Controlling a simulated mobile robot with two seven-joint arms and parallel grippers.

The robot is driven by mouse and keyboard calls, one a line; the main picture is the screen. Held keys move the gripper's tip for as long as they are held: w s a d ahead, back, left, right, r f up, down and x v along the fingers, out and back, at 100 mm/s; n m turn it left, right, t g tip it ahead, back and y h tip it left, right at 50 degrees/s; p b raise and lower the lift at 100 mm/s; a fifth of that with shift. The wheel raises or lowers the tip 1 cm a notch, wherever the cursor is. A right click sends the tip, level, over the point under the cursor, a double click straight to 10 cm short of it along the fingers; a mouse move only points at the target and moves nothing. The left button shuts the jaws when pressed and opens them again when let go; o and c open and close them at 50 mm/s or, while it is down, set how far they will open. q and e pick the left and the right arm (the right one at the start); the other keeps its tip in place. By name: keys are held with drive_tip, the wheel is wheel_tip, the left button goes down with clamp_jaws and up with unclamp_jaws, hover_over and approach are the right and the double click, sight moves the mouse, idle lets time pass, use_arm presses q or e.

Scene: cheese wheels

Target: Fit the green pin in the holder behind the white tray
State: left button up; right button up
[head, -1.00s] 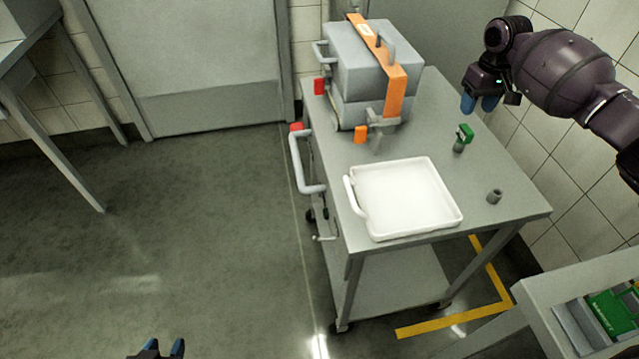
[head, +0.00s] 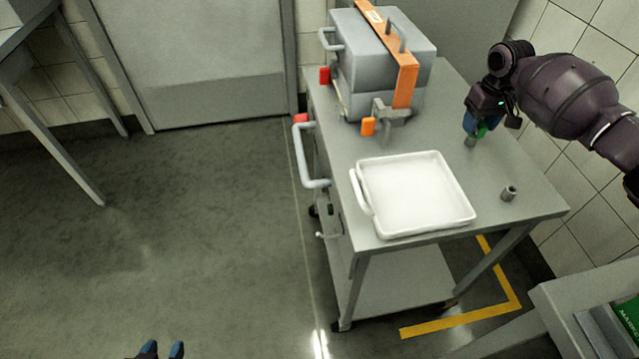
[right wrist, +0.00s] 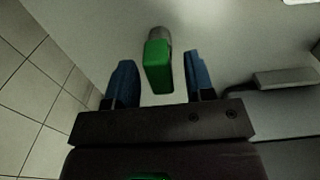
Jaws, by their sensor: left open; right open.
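The green pin (head: 481,131) stands on the cart top (head: 440,133), beyond the white tray (head: 415,193) and to its right. A grey round part (head: 470,141) shows below its green head; I cannot tell whether it is the pin's shaft or a holder. My right gripper (head: 472,128) is open around the green head and partly hides it. In the right wrist view the green head (right wrist: 158,66) lies between the two blue fingers (right wrist: 160,80), with gaps on both sides. My left gripper (head: 162,350) is open and empty, low above the floor.
A short grey hollow cylinder (head: 508,193) stands right of the tray. A grey case (head: 382,60) with an orange strap stands at the cart's back left. A tiled wall is close on the right. Another table (head: 590,300) with a green box is at the lower right.

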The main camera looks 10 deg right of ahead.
drive_tip(key=shift+f, duration=0.25)
use_arm(q)
drive_tip(key=shift+d+f, duration=0.1)
drive_tip(key=shift+f, duration=0.05)
drive_tip(key=shift+s+f, duration=0.15)
drive_tip(key=shift+s, duration=0.3)
drive_tip(key=shift+w+a+r, duration=0.1)
drive_tip(key=shift+a+r, duration=0.1)
drive_tip(key=shift+a, duration=0.05)
